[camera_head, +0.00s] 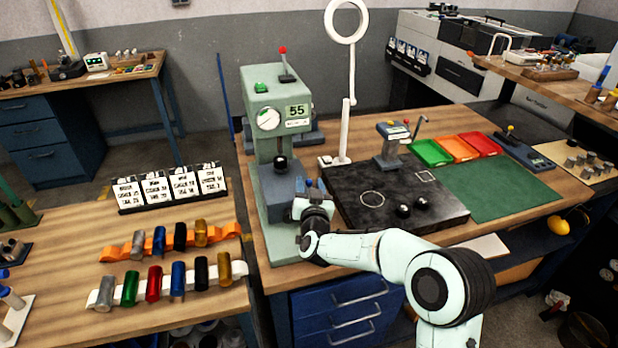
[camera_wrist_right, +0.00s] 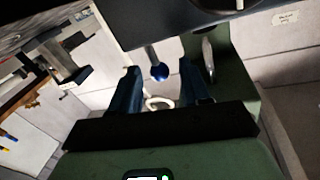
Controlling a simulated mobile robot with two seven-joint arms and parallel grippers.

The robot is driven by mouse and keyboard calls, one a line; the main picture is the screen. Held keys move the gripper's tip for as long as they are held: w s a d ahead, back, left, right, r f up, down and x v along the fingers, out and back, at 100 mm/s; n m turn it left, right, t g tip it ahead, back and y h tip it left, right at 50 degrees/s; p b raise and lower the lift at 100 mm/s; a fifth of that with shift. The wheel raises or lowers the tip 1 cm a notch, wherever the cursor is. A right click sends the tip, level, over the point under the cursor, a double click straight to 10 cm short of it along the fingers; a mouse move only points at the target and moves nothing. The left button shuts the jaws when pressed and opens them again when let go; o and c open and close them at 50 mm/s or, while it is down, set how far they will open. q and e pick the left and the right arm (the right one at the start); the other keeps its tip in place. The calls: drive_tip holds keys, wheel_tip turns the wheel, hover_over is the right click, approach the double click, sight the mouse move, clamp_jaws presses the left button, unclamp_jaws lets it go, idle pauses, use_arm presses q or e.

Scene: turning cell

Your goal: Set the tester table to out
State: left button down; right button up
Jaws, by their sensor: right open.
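The green tester (camera_head: 262,110) stands on the bench's left end, with a round dial, a display reading 55 and a red-knobbed lever (camera_head: 283,52) on top. Its dark grey table block (camera_head: 276,188) sits low at its front. My right gripper (camera_head: 309,184) is at the right side of this block, its fingers pointing toward the tester. In the right wrist view the gripper (camera_wrist_right: 166,88) is open, and a blue ball knob (camera_wrist_right: 159,72) on a short rod shows between and beyond the fingertips. I cannot tell whether they touch. My left gripper is out of view.
A black plate (camera_head: 365,203) with two dark balls lies right of my right gripper. Behind it stand a ring lamp (camera_head: 347,22) and a small grey device (camera_head: 392,148). A left table holds coloured cylinders on an orange rack (camera_head: 125,252) and a white rack (camera_head: 190,289).

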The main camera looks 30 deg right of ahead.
drive_tip(key=shift+x, duration=1.05)
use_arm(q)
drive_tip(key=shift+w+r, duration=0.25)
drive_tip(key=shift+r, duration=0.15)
